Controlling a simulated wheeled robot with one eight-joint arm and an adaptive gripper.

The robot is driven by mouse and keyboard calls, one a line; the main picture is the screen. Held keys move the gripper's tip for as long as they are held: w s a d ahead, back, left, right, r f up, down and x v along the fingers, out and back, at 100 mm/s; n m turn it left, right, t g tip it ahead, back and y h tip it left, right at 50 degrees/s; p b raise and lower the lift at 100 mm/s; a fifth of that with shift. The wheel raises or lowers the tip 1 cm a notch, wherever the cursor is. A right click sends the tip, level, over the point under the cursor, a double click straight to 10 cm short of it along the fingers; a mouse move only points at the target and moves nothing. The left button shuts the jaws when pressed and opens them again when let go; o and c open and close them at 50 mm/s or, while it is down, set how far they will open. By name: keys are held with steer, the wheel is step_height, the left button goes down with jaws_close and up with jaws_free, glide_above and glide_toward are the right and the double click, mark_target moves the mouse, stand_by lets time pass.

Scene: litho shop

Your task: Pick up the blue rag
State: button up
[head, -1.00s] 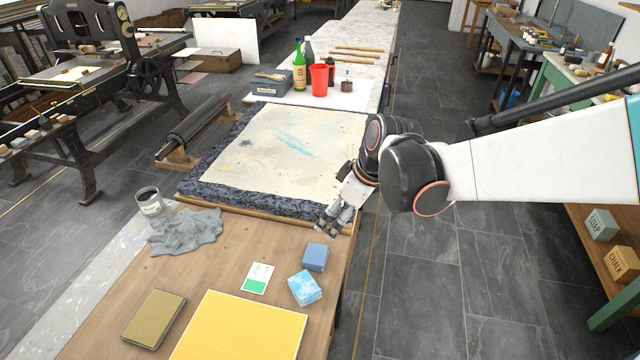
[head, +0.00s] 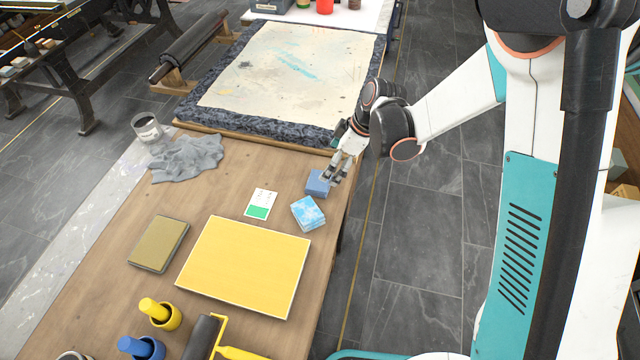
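A small folded blue rag (head: 317,183) lies on the wooden table near its right edge, just below the stone slab's front right corner. A blue-and-white patterned block or folded cloth (head: 308,213) lies just in front of it. My gripper (head: 334,175) points down at the right side of the blue rag and covers a little of it. Its fingers look apart, with nothing seen between them. I cannot tell whether they touch the rag. A crumpled grey cloth (head: 186,158) lies at the table's back left.
A metal cup (head: 147,128) stands behind the grey cloth. A white-and-green card (head: 260,204), a yellow sheet (head: 245,266) and an olive book (head: 159,244) lie on the table (head: 205,205). Yellow and blue pots and a roller are at the front. The stone slab (head: 290,70) is behind.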

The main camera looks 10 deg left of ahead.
steer(key=b+x, duration=0.1)
steer(key=x, duration=0.3)
steer(key=b+x, duration=0.2)
steer(key=x, duration=0.2)
steer(key=shift+s+a, duration=0.1)
steer(key=shift+s, duration=0.1)
steer(key=shift+s+r, duration=0.1)
steer(key=c, duration=1)
steer(key=shift+c, duration=0.4)
steer(key=shift+r, duration=0.1)
steer(key=shift+c, duration=0.2)
steer(key=shift+r, duration=0.25)
steer(key=shift+c, duration=1)
step_height(320, 180, up, 19)
steer(key=p, duration=0.6)
steer(key=shift+r+p, duration=0.15)
steer(key=shift+p, duration=0.2)
